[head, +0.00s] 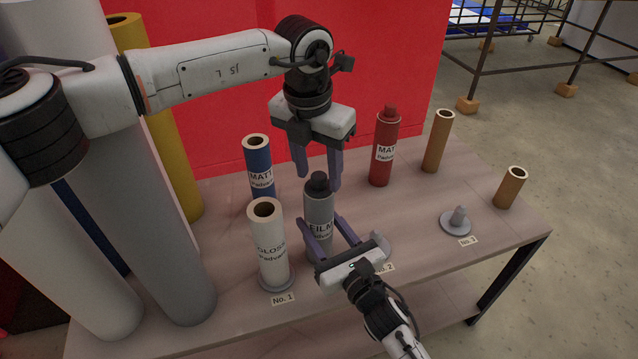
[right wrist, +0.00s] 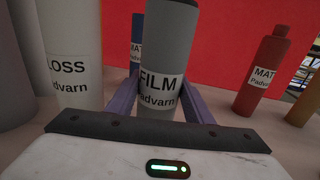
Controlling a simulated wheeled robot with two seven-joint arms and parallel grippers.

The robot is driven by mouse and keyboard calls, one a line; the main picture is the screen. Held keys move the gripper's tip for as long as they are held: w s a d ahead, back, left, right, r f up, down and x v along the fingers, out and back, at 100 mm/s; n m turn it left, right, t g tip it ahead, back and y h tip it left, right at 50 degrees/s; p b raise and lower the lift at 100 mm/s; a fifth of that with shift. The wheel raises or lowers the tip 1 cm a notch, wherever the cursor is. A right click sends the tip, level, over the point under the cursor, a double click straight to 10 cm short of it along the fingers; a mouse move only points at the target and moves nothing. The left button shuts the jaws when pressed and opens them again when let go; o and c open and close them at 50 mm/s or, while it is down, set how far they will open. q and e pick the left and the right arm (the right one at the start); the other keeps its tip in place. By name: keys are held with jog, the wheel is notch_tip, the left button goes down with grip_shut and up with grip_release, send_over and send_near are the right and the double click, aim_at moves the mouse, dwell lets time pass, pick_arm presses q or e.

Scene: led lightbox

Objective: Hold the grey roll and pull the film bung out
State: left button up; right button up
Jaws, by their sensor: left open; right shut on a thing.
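The grey roll (head: 319,216) labelled FILM stands upright near the middle of the table, and it also shows in the right wrist view (right wrist: 166,50). The dark film bung (head: 318,182) sits in its top end. My right gripper (head: 320,229) is shut on the grey roll, low on its body around the label; its fingers show on both sides in the right wrist view (right wrist: 160,98). My left gripper (head: 318,182) points down with its fingers open, above and around the height of the bung. Whether its fingers touch the bung cannot be told.
A white GLOSS roll (head: 269,245) stands close left on a disc, with a blue MATT roll (head: 258,168) behind. A red MATT roll (head: 384,150) with a bung stands back right. Brown tubes (head: 437,142) and a stub on a grey disc (head: 455,222) are further right.

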pick_arm(q)
jog(key=c, duration=1.1)
notch_tip(320, 180, up, 10)
jog(key=shift+r, duration=0.15)
jog(key=shift+r, duration=0.75)
jog(key=shift+r, duration=0.15)
notch_tip(320, 180, up, 6)
send_over(318, 176)
dwell(1.2)
dwell(0.4)
pick_arm(e)
jog(key=o, duration=2)
